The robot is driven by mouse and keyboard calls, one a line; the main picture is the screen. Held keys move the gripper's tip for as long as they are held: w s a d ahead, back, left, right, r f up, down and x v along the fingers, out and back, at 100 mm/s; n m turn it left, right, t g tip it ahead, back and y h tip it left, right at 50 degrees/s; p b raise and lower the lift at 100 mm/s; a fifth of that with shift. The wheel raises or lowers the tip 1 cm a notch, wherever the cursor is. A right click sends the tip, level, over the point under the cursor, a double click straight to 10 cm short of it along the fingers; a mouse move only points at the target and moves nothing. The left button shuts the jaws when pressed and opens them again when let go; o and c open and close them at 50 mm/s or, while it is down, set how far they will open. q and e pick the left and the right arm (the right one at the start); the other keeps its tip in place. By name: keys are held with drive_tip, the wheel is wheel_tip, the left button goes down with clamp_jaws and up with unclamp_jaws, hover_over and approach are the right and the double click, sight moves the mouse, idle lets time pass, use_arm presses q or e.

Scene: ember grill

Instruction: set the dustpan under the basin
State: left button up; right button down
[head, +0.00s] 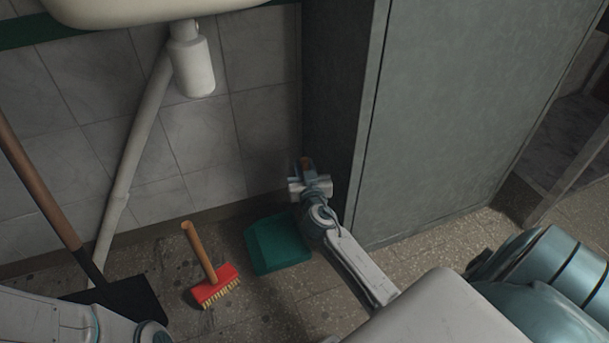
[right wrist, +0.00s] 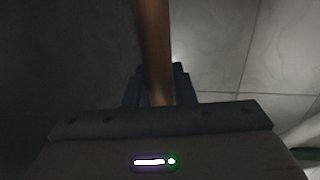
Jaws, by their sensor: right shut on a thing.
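The green dustpan (head: 278,244) is low over or on the floor by the wall, beside the grey cabinet; I cannot tell if it touches the floor. My right gripper (head: 308,182) is shut on its brown handle, whose tip shows just above the jaws. In the right wrist view the brown handle (right wrist: 152,45) runs up from between the fingers (right wrist: 158,88). The pale basin (head: 130,10) is at the top left, on the wall, with the dustpan to the right of the floor below it. My left arm shows at the bottom left, its gripper out of view.
A red brush (head: 215,285) with a wooden handle is left of the dustpan. A dark, flat-headed tool (head: 125,299) with a long wooden handle leans farther left. A white drain trap (head: 193,68) and pipe (head: 140,140) descend from the basin. The grey cabinet (head: 450,110) blocks the right.

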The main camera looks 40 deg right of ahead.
drive_tip(key=shift+f+b, duration=0.35)
drive_tip(key=shift+f, duration=0.75)
drive_tip(key=shift+f, duration=0.1)
drive_tip(key=c, duration=1.2)
unclamp_jaws()
drive_tip(key=v, duration=1.2)
drive_tip(key=shift+p, duration=0.35)
